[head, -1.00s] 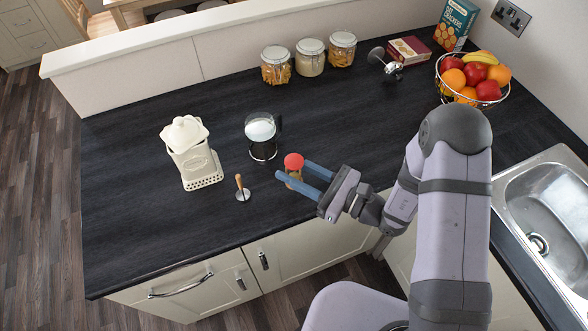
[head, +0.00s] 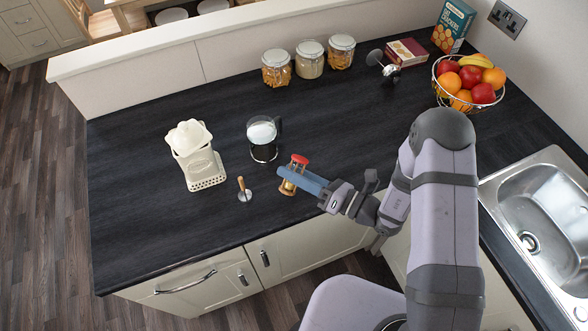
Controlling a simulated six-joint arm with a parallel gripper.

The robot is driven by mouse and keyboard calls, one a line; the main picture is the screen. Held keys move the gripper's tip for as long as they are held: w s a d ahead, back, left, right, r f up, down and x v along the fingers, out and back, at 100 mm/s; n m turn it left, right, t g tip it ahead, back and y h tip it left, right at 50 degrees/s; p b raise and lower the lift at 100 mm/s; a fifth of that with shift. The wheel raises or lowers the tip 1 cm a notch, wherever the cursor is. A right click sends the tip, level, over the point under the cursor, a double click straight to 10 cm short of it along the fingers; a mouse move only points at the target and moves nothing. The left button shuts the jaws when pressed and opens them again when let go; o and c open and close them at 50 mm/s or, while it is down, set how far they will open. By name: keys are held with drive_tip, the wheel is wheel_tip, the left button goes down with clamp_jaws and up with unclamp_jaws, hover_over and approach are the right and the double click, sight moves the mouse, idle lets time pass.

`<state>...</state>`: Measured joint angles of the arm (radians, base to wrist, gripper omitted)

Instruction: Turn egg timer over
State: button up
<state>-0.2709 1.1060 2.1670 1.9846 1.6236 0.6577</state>
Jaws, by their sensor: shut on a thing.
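The egg timer (head: 288,187) has a red end cap at its top and a brown wooden-looking frame. It is near the front of the dark worktop, and it leans a little, with its red end up and to the right. My gripper (head: 297,179) reaches in from the right with its blue fingers shut on the middle of the timer. The fingers hide part of the timer's body. I cannot tell whether its lower end touches the worktop.
A tamper (head: 244,189) stands just left of the timer, and a glass coffee press (head: 263,140) stands behind. Jars (head: 310,59) and a fruit bowl (head: 466,100) stand at the back. The worktop's front left is clear.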

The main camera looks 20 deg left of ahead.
drive_tip(key=shift+m, duration=0.3)
drive_tip(key=m+p, duration=0.2)
drive_tip(key=m, duration=0.3)
drive_tip(key=shift+r+m, duration=0.15)
drive_tip(key=shift+m, duration=0.15)
drive_tip(key=shift+m+p, duration=0.5)
drive_tip(key=shift+m, duration=0.9)
drive_tip(key=m+p, duration=0.1)
drive_tip(key=m, duration=0.3)
drive_tip(key=m+p, duration=0.1)
drive_tip(key=m, duration=0.4)
